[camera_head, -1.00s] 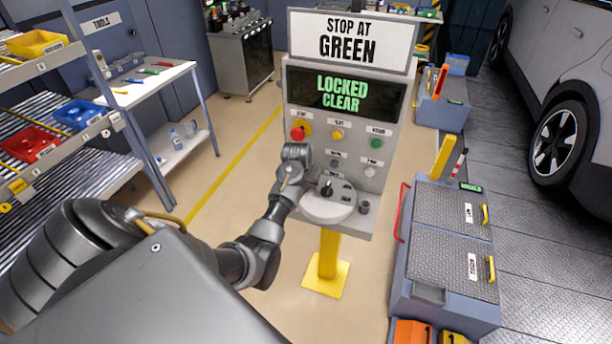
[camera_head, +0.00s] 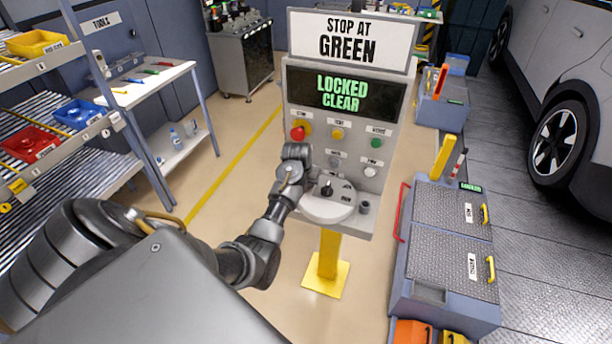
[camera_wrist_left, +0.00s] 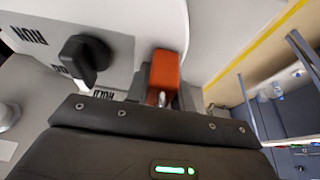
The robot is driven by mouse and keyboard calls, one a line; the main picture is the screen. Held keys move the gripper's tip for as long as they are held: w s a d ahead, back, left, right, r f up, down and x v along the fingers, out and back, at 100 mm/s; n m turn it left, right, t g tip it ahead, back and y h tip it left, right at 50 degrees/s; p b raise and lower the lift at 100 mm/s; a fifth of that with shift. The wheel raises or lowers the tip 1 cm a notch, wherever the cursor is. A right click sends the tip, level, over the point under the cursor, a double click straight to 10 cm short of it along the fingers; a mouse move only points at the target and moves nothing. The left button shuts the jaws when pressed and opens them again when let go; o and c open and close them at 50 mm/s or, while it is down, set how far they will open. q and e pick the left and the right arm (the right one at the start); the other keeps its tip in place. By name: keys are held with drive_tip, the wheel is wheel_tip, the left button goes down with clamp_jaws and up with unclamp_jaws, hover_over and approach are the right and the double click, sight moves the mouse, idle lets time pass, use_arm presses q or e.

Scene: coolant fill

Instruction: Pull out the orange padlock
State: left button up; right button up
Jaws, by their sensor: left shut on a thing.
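The orange padlock (camera_wrist_left: 165,75) shows in the left wrist view, beside the black rotary knob (camera_wrist_left: 84,60) on a pale plate. A bit of its metal shackle shows at its lower end. My left gripper (camera_wrist_left: 167,93) is shut on the padlock, with dark fingers on either side. In the head view my left gripper (camera_head: 306,190) is at the left edge of the round switch plate (camera_head: 328,206) on the grey control panel (camera_head: 310,150); the padlock is hidden there. The panel's screen (camera_head: 343,93) reads LOCKED CLEAR. My right gripper is out of view.
The panel stands on a yellow post (camera_head: 328,255) and carries red, yellow, green and white buttons. A grey cabinet (camera_head: 440,290) with a red handle stands at right. A shelf (camera_head: 120,180) and a white table (camera_head: 150,82) are at left. Floor between is clear.

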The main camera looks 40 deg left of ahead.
use_arm(q)
drive_tip(key=shift+r, duration=0.35)
drive_tip(key=shift+r, duration=2.65)
